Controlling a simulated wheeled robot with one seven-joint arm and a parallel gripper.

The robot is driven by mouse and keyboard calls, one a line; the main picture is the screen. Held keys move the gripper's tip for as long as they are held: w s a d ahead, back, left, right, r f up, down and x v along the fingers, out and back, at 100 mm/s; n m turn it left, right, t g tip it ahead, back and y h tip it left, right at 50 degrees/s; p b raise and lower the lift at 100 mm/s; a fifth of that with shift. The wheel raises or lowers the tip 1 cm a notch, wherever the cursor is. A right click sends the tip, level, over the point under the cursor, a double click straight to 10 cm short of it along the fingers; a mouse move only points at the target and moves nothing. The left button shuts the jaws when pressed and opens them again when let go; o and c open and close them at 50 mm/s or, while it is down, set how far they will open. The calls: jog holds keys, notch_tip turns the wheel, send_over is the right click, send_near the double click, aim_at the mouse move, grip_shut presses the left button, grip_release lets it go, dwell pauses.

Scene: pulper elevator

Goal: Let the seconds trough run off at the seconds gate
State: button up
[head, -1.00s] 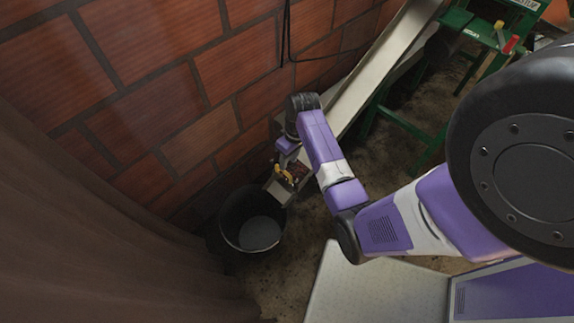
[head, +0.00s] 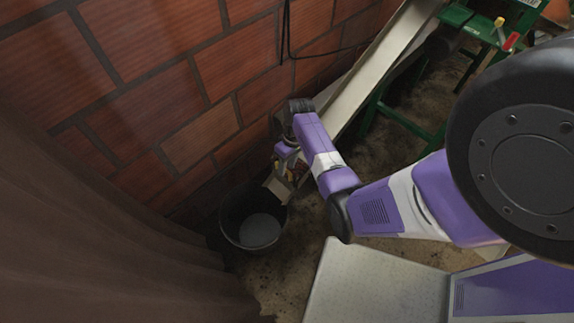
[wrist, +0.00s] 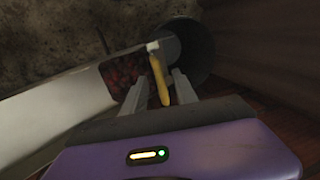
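The seconds trough is a long pale chute (head: 375,65) sloping down along the brick wall in the head view. In the wrist view its pale wall (wrist: 55,110) runs in from the left, and dark red cherries (wrist: 122,75) lie at its lower end. A yellow handle (wrist: 158,80) at that end marks the seconds gate. My gripper (wrist: 160,82) is open, with its fingers apart on either side of the handle; contact cannot be told. In the head view my arm partly hides the gate. A black bucket (head: 228,222) stands below the trough end.
A brick wall (head: 150,95) lies close behind the trough. A brown curtain (head: 90,235) hangs at left. A green machine frame (head: 405,125) stands right of the trough, with a red-tipped lever (head: 511,41) above. Dirt floor shows around the bucket.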

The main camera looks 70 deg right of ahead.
jog(key=shift+c, duration=0.2)
grip_shut()
dwell(1.2)
